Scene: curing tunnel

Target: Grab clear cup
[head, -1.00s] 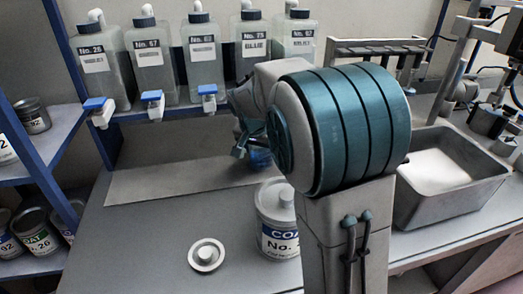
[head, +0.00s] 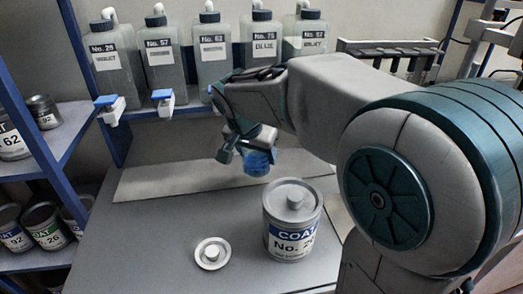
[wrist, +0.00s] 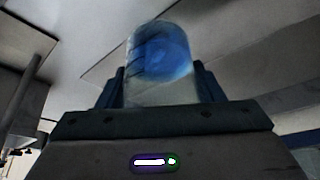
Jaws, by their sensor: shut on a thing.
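The clear cup (wrist: 160,68) stands out between the two fingers in the wrist view, with blue showing in it. In the head view it shows as a small blue shape (head: 259,160) at my gripper (head: 243,150). My gripper is shut on the cup and holds it above the bench, behind the paint can. The fingers partly hide the cup's sides.
A large can labelled COAT (head: 291,222) stands on the bench, with a small white lid-like disc (head: 211,252) to its left. Several bottles with blue taps (head: 211,55) line the back shelf. Cans fill the left shelf (head: 45,112). The bench's front left is clear.

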